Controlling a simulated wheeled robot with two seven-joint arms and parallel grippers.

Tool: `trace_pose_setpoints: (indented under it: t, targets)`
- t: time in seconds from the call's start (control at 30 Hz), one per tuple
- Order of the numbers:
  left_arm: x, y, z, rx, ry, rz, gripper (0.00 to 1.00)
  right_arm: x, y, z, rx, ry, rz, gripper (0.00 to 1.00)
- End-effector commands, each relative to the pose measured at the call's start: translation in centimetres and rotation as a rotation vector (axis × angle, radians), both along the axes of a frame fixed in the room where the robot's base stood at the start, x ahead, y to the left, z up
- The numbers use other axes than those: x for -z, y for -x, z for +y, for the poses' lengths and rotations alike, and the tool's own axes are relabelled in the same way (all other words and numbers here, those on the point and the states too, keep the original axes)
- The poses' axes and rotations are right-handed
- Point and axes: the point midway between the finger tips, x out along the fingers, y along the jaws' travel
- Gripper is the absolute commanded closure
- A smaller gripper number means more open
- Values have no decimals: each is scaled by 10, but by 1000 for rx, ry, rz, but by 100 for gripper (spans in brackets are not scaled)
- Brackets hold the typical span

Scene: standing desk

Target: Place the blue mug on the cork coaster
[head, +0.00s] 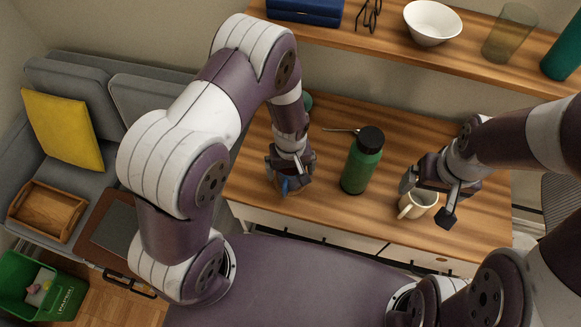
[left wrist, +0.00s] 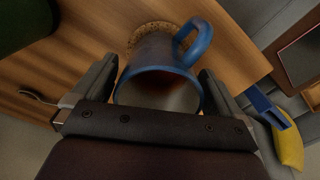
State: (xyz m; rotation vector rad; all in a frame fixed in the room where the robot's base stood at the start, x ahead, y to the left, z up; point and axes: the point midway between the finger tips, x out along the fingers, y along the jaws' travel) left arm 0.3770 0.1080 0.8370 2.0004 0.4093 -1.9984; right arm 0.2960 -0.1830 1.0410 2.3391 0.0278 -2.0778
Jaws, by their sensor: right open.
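The blue mug (left wrist: 165,60) is between the fingers of my left gripper (left wrist: 158,85) in the left wrist view. Both fingers appear to touch its sides, and its handle points up and right in that picture. The cork coaster (left wrist: 138,36) shows as a speckled edge just beyond the mug, which covers most of it. I cannot tell whether the mug's base touches the coaster. In the head view my left gripper (head: 291,182) is low over the desk's left part, with a bit of blue mug (head: 284,187) showing. My right gripper (head: 430,198) is open around a cream mug (head: 416,205).
A green bottle (head: 362,162) with a black lid stands on the wooden desk (head: 330,212) between my grippers. A spoon (head: 340,130) lies behind it. The shelf above holds a white bowl (head: 432,22), a glass (head: 509,33) and glasses (head: 369,15). Bare desk shows before the bottle.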

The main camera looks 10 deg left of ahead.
Motion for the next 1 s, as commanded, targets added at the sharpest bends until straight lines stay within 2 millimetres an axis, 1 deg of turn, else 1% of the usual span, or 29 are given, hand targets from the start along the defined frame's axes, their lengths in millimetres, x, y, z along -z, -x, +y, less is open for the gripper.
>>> trace_pose_setpoints:
  t: [0.07,0.17,0.27,0.5,0.6,0.73,0.77,0.87,0.9,1.0]
  targets:
    - [-4,0,0,0,0,0,0,-3,0,0,0,0,0,9]
    - [-13,-1,0,0,1,-3,0,-1,0,0,0,0,0,9]
    - [-33,-1,0,0,1,-5,0,0,0,0,0,0,0,9]
    - [-89,-1,0,0,1,-5,0,4,0,0,0,0,0,9]
    - [-107,-1,0,0,2,-4,0,5,0,0,0,0,0,9]
    - [-124,1,2,8,2,-4,0,5,0,0,0,0,0,9]
    - [-130,3,6,24,2,-8,0,5,0,0,0,0,0,9]
    - [-161,20,32,138,5,-44,0,5,0,0,0,0,0,9]
    - [-172,31,43,197,3,-62,0,5,0,0,0,0,0,9]
    - [-191,59,64,325,-8,-97,0,5,0,0,0,0,0,9]
